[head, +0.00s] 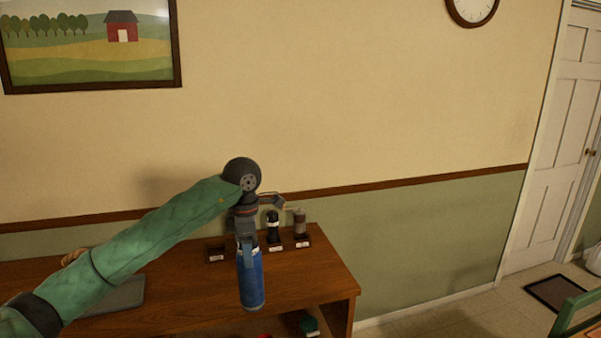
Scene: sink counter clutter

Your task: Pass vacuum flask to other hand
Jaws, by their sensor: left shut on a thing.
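A blue vacuum flask (251,281) hangs upright below my left gripper (247,249). The left gripper is shut on the flask's upper part, and its fingers partly cover it. The flask is in front of the right half of the wooden counter; I cannot tell how high above the top it is. My right gripper is not in view.
The wooden counter (180,304) has small labelled stands at its back, with a dark bottle (272,226) and a brown bottle (299,222). A grey flat item (122,296) lies at left. A green item (309,325) sits below the top.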

